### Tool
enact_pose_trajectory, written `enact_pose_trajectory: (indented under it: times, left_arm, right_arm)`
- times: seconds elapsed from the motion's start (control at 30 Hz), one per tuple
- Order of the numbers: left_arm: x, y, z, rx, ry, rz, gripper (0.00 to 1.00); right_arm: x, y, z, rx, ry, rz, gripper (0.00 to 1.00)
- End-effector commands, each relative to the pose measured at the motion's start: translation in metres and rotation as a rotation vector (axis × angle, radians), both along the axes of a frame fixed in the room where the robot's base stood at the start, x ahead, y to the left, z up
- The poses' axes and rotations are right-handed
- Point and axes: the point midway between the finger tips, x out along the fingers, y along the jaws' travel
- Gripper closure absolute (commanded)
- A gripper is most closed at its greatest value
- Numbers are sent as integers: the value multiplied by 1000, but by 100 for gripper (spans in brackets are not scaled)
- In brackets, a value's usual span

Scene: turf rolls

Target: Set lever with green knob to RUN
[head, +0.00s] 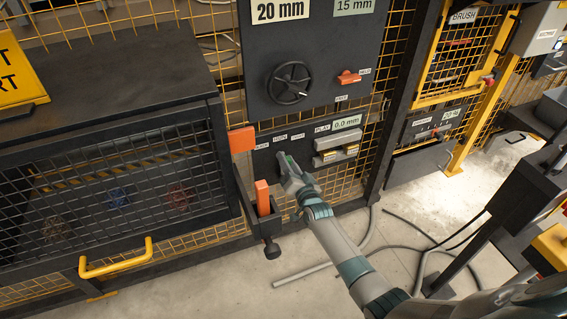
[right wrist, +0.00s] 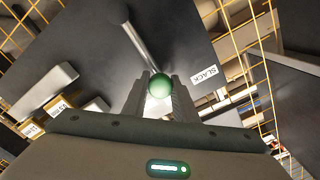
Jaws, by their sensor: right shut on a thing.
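The lever (right wrist: 140,47) is a grey rod with a round green knob (right wrist: 158,86) in the right wrist view. It comes from a dark panel (head: 265,163), seen low in the middle of the head view. My right gripper (right wrist: 160,95) is shut on the green knob, with one finger on each side of it. In the head view my right gripper (head: 286,163) is against this panel, below a row of small white labels (head: 280,138), and largely hides the lever. A label reading SLACK (right wrist: 204,75) shows in the wrist view. I cannot make out a RUN label. My left gripper is not in view.
A display reading 0.0 mm (head: 347,122) and grey blocks (head: 337,140) are right of the gripper. A handwheel (head: 289,83) and an orange switch (head: 349,77) are above. A mesh-fronted cabinet (head: 110,190) stands left; an orange post (head: 263,197) is close by.

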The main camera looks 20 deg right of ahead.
Motion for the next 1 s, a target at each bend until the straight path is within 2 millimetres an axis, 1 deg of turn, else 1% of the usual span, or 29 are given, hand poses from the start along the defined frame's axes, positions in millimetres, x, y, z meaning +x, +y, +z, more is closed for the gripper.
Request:
enact_pose_trajectory:
  times: [0.03,0.1,0.13,0.2,0.53,0.67,0.77,0.87,1.0]
  left_arm:
    - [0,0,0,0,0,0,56]
    - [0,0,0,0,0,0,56]
    - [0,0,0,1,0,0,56]
    - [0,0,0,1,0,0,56]
    - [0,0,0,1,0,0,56]
    - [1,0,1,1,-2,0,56]
    - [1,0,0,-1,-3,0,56]
    - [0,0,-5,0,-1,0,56]
    - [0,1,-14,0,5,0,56]
  right_arm:
    - [-1,3,-2,4,4,3,100]
    - [-1,4,-2,4,4,3,100]
    - [-1,4,-2,4,5,4,70]
    - [-1,3,-2,3,4,3,56]
    - [-1,2,-1,0,2,1,56]
    - [-5,1,-1,0,2,1,56]
    - [-13,1,-1,0,3,1,56]
    - [-24,1,-1,0,3,1,56]
    - [-45,0,-1,0,3,1,56]
